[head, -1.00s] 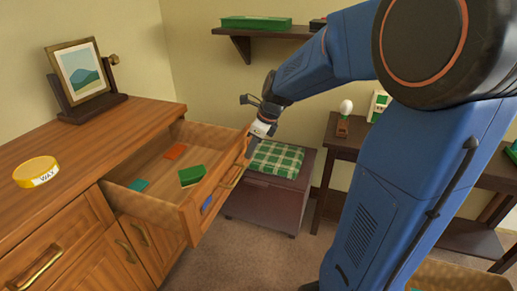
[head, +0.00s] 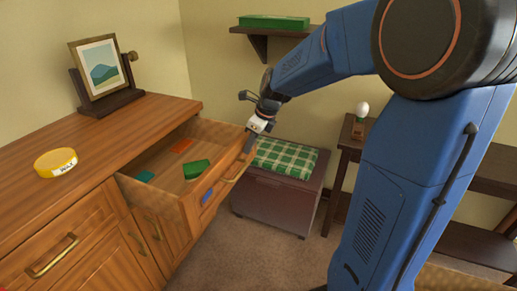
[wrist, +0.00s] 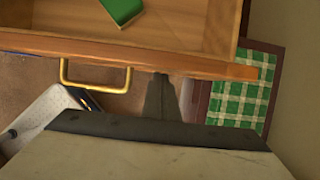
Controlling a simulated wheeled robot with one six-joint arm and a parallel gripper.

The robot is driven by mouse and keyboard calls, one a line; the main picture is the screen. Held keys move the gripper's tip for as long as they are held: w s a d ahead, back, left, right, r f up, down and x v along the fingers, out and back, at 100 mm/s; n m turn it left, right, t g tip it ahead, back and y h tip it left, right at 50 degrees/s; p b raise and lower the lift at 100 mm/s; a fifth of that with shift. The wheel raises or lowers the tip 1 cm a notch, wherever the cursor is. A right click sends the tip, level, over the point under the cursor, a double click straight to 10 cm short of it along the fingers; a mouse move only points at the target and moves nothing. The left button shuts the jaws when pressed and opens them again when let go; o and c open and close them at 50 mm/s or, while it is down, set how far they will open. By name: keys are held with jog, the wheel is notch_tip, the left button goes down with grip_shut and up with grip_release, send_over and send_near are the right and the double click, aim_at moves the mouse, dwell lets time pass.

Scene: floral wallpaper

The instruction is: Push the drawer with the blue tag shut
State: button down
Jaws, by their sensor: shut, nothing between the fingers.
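The drawer with the blue tag (head: 207,197) is partly open in the wooden dresser (head: 130,122). Its front (head: 190,209) carries the tag and a brass handle (head: 232,178); the handle also shows in the wrist view (wrist: 93,88). My gripper (head: 249,144) is shut and empty at the outer face of the drawer front, near its far end. In the wrist view my gripper's fingers (wrist: 162,98) meet the front to the right of the handle and appear to touch it. The tag is mostly hidden in the wrist view.
Inside the drawer lie a green book (head: 196,169), an orange item (head: 182,146) and a teal item (head: 145,176). A yellow wax tin (head: 56,163) and framed picture (head: 99,72) stand on the dresser. A chest with a green checked cushion (head: 285,157) stands behind the drawer front.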

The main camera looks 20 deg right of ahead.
jog(key=w+a, duration=1.7)
jog(key=w, duration=0.1)
jog(key=shift+w+a+r, duration=0.15)
jog(key=shift+w+a, duration=0.15)
